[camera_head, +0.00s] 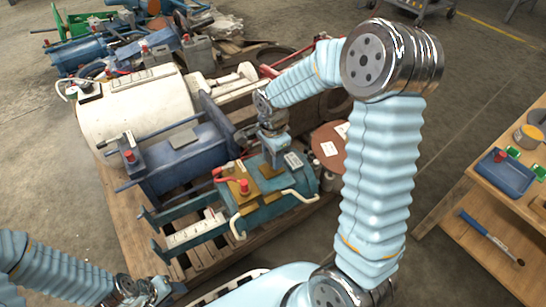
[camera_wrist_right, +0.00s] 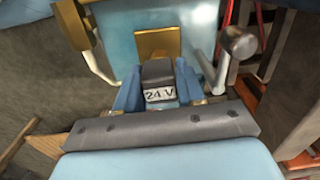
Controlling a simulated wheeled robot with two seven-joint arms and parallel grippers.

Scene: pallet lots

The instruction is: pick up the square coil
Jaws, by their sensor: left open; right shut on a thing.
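The square coil (camera_wrist_right: 157,72) is a dark grey block with a white "24 V" label in the right wrist view. My right gripper (camera_wrist_right: 158,88) is shut on it, one blue finger on each side. In the head view the right gripper (camera_head: 270,135) is over the back of a teal machine (camera_head: 262,205), and the coil is too small and covered to make out there. A brass plate (camera_wrist_right: 158,43) shows just behind the coil; I cannot tell whether they touch. My left gripper (camera_head: 150,292) is open at the bottom left, apart from the machine.
The teal machine has red-capped fittings (camera_head: 229,175) and white bent handles (camera_head: 298,196). A blue machine (camera_head: 180,150) and a large white cylinder (camera_head: 135,105) crowd the wooden pallet (camera_head: 128,225). A wooden shelf (camera_head: 470,238) with a blue tray (camera_head: 500,175) stands at right.

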